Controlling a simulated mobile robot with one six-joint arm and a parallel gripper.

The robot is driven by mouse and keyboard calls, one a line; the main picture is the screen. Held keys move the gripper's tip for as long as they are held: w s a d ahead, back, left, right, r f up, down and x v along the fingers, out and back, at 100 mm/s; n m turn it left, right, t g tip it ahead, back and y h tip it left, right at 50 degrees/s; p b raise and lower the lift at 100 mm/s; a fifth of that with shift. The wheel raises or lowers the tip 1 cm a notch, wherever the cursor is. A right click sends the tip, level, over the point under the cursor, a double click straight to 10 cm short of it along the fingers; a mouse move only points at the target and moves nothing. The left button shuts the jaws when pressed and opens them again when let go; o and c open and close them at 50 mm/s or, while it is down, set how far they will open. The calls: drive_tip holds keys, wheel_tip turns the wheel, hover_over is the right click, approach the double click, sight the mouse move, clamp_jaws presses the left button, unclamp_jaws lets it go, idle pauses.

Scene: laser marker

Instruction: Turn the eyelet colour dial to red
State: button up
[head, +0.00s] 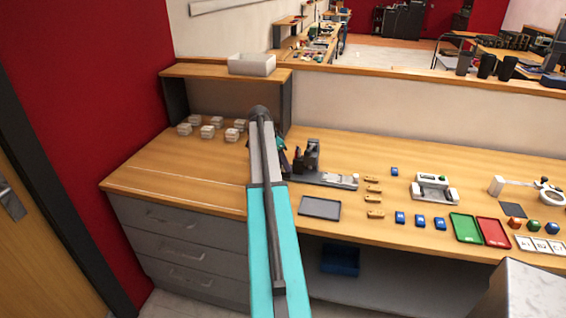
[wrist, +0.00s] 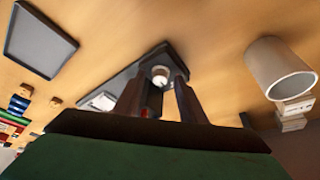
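A dark upright device (head: 313,155) stands on a long grey base (head: 330,180) on the bench. I cannot pick out a colour dial or its setting for certain. In the wrist view a small white round part (wrist: 160,75) shows at the device, between and beyond my fingertips. It may be a knob, but no colour marks can be read on it. My gripper (wrist: 160,88) has its two dark fingers apart, close to the device; I cannot tell whether they touch it. In the head view my arm hides most of the gripper.
A grey tray (head: 320,208) lies in front of the device. Brown pieces (head: 374,190) and blue blocks (head: 420,221) lie to its right, with green (head: 465,228) and red (head: 493,232) trays beyond. A pale cylinder (wrist: 280,70) is beside the fingers. The bench's left front is clear.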

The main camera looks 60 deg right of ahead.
drive_tip(key=shift+f, duration=0.1)
drive_tip(key=shift+c, duration=0.2)
clamp_jaws()
drive_tip(key=shift+s+n+b, duration=0.1)
drive_tip(key=shift+n+b, duration=0.2)
drive_tip(key=shift+n, duration=0.2)
drive_tip(key=n, duration=0.1)
drive_tip(key=n+t+b, duration=0.1)
drive_tip(key=n, duration=0.1)
drive_tip(key=shift+s+t+h, duration=0.2)
drive_tip(key=shift+t+h, duration=0.1)
drive_tip(key=shift+s+n+t+b, duration=0.15)
drive_tip(key=shift+n+t, duration=0.3)
drive_tip(key=shift+n, duration=0.75)
drive_tip(key=shift+n+t+b, duration=0.15)
drive_tip(key=shift+n+t, duration=0.3)
drive_tip(key=shift+n, duration=0.75)
drive_tip(key=shift+o, duration=0.2)
unclamp_jaws()
